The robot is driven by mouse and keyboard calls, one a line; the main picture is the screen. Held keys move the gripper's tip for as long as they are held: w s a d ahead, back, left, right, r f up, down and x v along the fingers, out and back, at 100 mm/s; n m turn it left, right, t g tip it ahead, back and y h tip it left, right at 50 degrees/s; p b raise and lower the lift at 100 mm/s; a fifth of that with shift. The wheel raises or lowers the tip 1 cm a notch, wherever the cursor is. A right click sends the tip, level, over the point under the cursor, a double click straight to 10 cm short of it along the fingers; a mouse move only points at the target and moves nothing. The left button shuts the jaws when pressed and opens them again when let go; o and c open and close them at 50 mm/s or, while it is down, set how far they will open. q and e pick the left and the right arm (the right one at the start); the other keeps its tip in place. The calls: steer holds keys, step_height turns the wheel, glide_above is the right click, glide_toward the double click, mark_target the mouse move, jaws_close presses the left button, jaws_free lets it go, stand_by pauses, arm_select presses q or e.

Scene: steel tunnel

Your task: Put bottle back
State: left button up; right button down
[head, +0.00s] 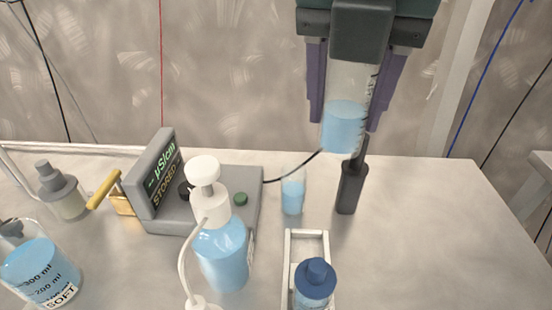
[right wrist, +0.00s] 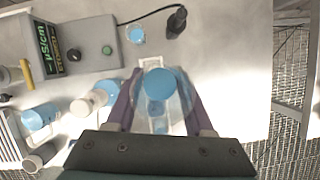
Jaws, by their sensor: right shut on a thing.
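My right gripper (head: 345,110) points down with its purple fingers shut on a clear bottle (head: 344,126) part filled with blue liquid and marked with dark lettering. The bottle is upright and appears to be above the table, towards the back right; its top is hidden by the gripper. In the right wrist view the bottle (right wrist: 160,82) sits between the two fingers. A pale narrow rack (head: 290,252) stands at the table's front middle, with a blue-capped bottle (head: 314,283) in it. My left gripper is not in view.
A grey meter (head: 160,185) with a lit display, a white pump bottle (head: 222,255), a small beaker (head: 293,194) and a dark probe (head: 352,186) stand on the table. A large beaker (head: 40,272) is at front left. The table's right side (head: 430,240) is clear.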

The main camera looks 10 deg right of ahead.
mark_target(325, 120)
steer(key=n, duration=0.2)
steer(key=a+f+n+y+b, duration=0.1)
steer(key=n, duration=0.1)
steer(key=w+f+n+y, duration=0.1)
steer(key=n, duration=0.1)
steer(key=shift+w+a+f+n+t+b, duration=0.1)
steer(key=shift+a+f+n+t+b, duration=0.1)
steer(key=shift+n+t+b, duration=0.15)
arm_select(q)
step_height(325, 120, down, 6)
steer(key=b, duration=0.3)
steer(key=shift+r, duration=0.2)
arm_select(e)
steer(key=shift+n+y, duration=0.25)
steer(key=shift+y, duration=0.05)
step_height(325, 120, down, 16)
steer(key=shift+r, duration=0.2)
arm_select(q)
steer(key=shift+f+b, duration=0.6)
steer(key=shift+b, duration=0.05)
arm_select(e)
step_height(325, 120, down, 4)
steer(key=shift+f, duration=0.1)
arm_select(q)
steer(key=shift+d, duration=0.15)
arm_select(e)
steer(key=shift+c, duration=1.4)
jaws_free()
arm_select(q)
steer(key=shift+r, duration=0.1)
